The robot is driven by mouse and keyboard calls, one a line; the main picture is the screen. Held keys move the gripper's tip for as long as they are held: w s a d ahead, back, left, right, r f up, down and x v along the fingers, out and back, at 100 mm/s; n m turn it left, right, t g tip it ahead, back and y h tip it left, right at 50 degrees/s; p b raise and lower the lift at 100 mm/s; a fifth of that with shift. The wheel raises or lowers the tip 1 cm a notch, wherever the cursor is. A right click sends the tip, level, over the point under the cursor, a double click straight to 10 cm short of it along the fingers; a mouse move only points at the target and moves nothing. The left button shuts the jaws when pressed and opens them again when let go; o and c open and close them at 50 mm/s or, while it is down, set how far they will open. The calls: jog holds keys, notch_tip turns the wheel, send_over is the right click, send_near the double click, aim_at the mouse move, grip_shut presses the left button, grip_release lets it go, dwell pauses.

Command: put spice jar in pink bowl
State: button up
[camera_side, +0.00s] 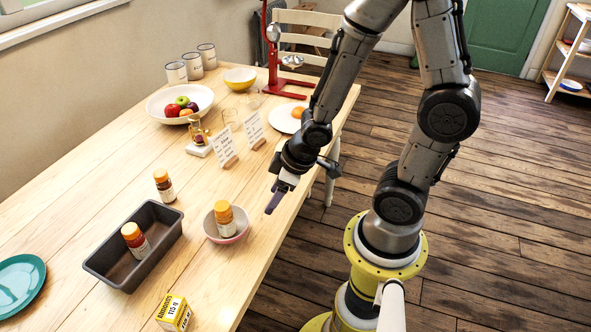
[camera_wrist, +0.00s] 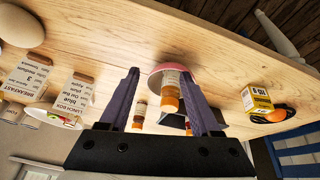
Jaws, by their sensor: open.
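Three similar spice jars with orange caps and labelled bodies show in the side view. One spice jar (camera_side: 223,213) stands in the small pink bowl (camera_side: 238,239). Another jar (camera_side: 135,240) is inside the dark loaf tin, and a third jar (camera_side: 164,185) stands on the table behind the tin. My gripper (camera_side: 273,203) is open and empty, to the right of the bowl near the table edge and apart from it. In the wrist view, the bowl (camera_wrist: 155,80) and its jar (camera_wrist: 171,90) appear between and beyond my fingers (camera_wrist: 160,72).
The dark loaf tin (camera_side: 173,238) stands left of the bowl. A yellow box (camera_side: 174,312) lies in front, and a teal plate (camera_side: 14,285) is at far left.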

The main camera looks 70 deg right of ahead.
notch_tip(320, 180, up, 8)
jog(key=d+r+m+h, duration=0.1)
jog(key=d, duration=0.1)
jog(key=s+a+r+m+t, duration=0.1)
jog(key=s+a+r, duration=0.2)
jog(key=s+r, duration=0.6)
jog(key=shift+s+r+m+y, duration=0.15)
jog(key=shift+r+m+y, duration=0.15)
jog(key=shift+r+y, duration=0.15)
